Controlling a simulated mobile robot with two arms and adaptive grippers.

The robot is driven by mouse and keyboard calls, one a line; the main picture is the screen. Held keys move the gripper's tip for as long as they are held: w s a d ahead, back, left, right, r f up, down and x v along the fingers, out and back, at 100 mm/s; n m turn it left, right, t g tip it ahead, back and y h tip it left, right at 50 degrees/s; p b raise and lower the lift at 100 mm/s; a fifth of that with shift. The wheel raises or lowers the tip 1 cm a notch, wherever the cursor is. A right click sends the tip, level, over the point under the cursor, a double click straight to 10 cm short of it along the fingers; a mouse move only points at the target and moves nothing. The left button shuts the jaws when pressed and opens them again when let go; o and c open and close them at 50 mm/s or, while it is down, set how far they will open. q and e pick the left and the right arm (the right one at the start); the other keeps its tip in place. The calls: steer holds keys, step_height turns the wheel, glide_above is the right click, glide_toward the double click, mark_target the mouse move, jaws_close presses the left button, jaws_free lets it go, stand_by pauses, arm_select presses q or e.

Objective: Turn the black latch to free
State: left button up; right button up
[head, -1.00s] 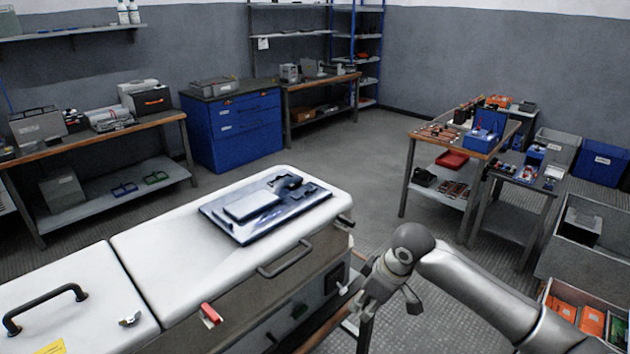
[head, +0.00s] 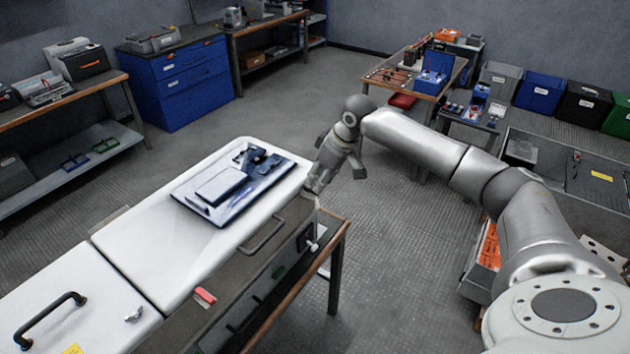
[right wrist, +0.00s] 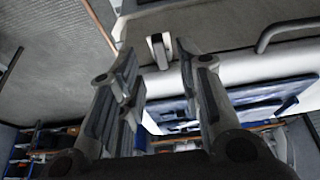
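The white cabinet (head: 190,250) stands at the lower left in the head view. My right gripper (head: 326,178) is at the far right corner of its lid, fingers pointing down. In the right wrist view the right gripper (right wrist: 158,68) is open, its two fingers apart. A small upright pale and dark piece (right wrist: 158,50), perhaps the latch, shows between the fingertips against the cabinet front. I cannot tell whether the fingers touch it. In the head view my gripper hides that corner. My left gripper is not in view.
A dark blue tray (head: 235,205) with flat parts lies on the lid. A bar handle (head: 262,236) and a red lever (head: 204,297) are on the cabinet's front side. Another black handle (head: 48,318) is at the lower left.

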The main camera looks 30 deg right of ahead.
steer(key=shift+p+x, duration=0.3)
steer(key=shift+x, duration=1.7)
jaws_close()
